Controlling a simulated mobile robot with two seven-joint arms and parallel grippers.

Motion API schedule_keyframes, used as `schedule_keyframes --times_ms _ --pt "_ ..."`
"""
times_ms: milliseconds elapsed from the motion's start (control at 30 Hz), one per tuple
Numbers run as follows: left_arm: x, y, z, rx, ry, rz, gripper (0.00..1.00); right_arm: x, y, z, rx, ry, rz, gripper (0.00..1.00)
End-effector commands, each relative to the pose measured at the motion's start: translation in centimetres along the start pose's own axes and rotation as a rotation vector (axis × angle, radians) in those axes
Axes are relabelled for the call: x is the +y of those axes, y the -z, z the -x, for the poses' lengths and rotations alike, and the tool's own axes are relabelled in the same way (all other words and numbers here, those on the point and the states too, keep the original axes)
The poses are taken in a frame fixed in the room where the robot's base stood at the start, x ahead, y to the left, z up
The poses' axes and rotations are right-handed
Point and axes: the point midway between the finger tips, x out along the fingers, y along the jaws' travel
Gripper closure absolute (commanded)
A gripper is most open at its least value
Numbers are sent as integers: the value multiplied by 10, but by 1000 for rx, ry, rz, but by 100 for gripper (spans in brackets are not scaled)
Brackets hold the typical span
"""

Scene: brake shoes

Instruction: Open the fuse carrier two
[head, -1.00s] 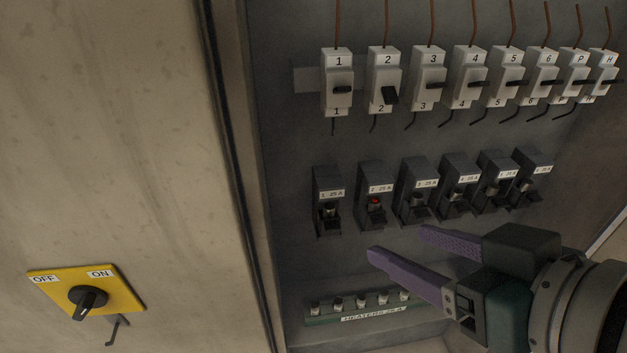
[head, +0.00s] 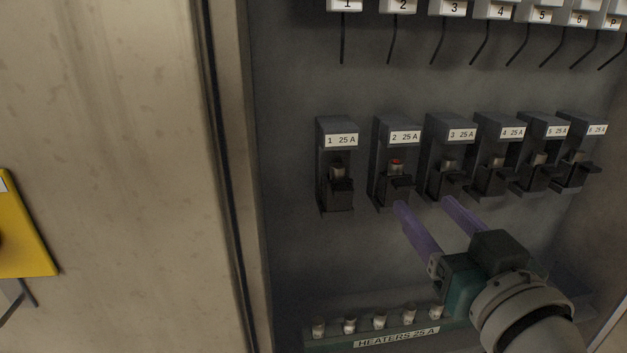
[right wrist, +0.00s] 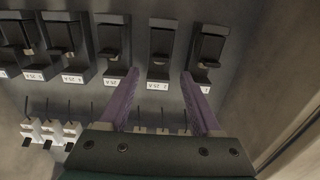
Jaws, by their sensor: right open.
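Fuse carrier two (head: 380,172) is a dark block labelled "2 25 A" with a red spot on its front, in the middle row of the head view. Its black handle juts out at the bottom, and it looks closed. My right gripper (head: 424,203) has purple fingers, open and empty, with tips just below and to the right of this carrier in the head view. In the inverted right wrist view, the fingers (right wrist: 160,73) lie either side of carrier two (right wrist: 161,42). I see no contact. My left gripper is not in view.
Carrier one (head: 336,165) and carrier three (head: 447,155) stand close on either side. Numbered breakers (head: 403,6) are above, and a green heaters strip (head: 345,343) is below. The cabinet's left frame (head: 243,180) borders the panel.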

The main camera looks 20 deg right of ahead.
Motion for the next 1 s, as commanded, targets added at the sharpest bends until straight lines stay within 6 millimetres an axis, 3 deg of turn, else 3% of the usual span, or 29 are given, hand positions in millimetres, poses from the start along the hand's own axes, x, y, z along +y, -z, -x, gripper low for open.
schedule_keyframes --times_ms 100,300,667,1000 --pt "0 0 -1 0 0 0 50 0 0 -24 3 0 -2 35" --pt "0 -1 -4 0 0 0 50 0 0 -48 0 1 -1 35" --pt "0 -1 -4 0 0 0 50 0 0 -55 -2 1 0 35" --pt "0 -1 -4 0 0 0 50 0 0 -55 -2 2 -1 71"
